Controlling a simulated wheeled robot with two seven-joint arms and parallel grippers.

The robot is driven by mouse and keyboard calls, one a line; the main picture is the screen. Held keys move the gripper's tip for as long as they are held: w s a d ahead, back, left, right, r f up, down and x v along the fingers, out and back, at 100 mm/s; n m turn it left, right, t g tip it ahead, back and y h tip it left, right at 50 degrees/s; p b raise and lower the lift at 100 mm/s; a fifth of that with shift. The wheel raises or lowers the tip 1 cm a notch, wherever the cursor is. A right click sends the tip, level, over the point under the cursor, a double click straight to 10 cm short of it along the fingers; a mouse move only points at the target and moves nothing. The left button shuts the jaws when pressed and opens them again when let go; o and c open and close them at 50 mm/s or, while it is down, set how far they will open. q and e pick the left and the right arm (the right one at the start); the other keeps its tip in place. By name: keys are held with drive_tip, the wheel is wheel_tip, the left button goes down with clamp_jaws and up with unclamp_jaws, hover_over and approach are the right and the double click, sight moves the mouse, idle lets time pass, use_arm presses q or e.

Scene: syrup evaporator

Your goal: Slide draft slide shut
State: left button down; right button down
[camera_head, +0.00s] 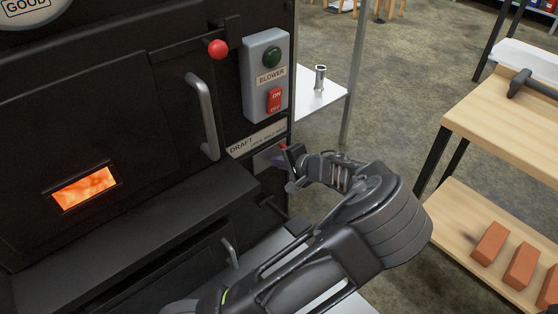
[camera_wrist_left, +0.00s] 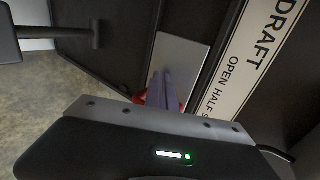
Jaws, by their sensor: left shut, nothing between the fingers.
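The draft slide is a plain grey metal plate (camera_head: 268,157) below the "DRAFT" label (camera_head: 255,138) on the black evaporator front. In the left wrist view the plate (camera_wrist_left: 184,53) lies beside the label (camera_wrist_left: 262,50), which reads "OPEN HALF S…" before it is cut off. My left gripper (camera_head: 284,158) is shut and empty, its fingertips in front of the plate. In the left wrist view its two fingers (camera_wrist_left: 162,88) lie together over the plate's lower part. Red shows on both sides of them; contact with the plate cannot be told. My right gripper is not in view.
A blower switch box (camera_head: 265,75) is above the label. A door handle (camera_head: 203,115), a red knob (camera_head: 217,49) and a glowing fire window (camera_head: 85,187) are to the left. A wooden bench (camera_head: 510,120) with bricks (camera_head: 521,266) on its lower shelf stands right, across open floor.

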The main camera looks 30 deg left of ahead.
use_arm(q)
drive_tip(key=s+d+r+p, duration=0.2)
drive_tip(key=d+p, duration=0.1)
drive_tip(key=d, duration=0.5)
drive_tip(key=shift+s+d, duration=0.3)
idle(0.4)
